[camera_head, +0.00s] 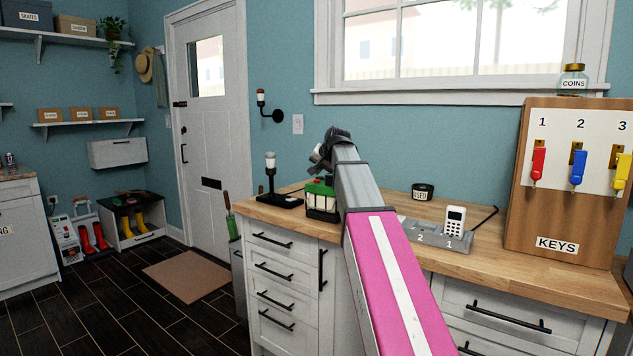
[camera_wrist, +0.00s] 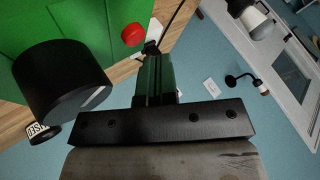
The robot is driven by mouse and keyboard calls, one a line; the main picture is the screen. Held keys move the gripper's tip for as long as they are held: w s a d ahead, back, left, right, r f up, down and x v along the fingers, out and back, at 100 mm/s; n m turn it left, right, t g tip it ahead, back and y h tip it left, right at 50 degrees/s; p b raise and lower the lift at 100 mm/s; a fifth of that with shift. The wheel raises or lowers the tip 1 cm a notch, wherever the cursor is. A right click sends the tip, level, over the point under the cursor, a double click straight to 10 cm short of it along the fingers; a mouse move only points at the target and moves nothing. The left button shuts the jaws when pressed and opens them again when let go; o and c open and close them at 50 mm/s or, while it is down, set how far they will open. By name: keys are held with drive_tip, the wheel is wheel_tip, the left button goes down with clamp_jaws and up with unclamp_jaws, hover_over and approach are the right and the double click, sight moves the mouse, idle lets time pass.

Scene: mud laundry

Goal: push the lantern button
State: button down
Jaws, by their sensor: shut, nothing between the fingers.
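The lantern (camera_head: 320,198), a green and black body, stands on the wooden counter by its left end, partly behind my arm. In the wrist view its green surface (camera_wrist: 100,22) fills the upper left, with a round red button (camera_wrist: 133,34) and a large black cylinder (camera_wrist: 58,82) beside it. My gripper (camera_wrist: 153,50) is shut and empty, its dark fingertips close to the red button in the picture. I cannot tell whether they touch it. In the head view the gripper is a dark shape above the lantern, its fingertips not clear.
A black stand lamp (camera_head: 270,172) is left of the lantern, and a wall lamp (camera_head: 265,106) is behind.

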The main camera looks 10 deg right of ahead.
drive_tip(key=shift+f, duration=0.35)
drive_tip(key=shift+s+f, duration=0.25)
drive_tip(key=shift+f, duration=0.6)
idle(0.9)
drive_tip(key=shift+r, duration=0.1)
drive_tip(key=shift+w+r, duration=0.25)
drive_tip(key=shift+r, duration=0.7)
drive_tip(key=shift+r, duration=0.4)
wheel_tip(320, 180, up, 5)
drive_tip(key=shift+r, duration=0.2)
idle(2.0)
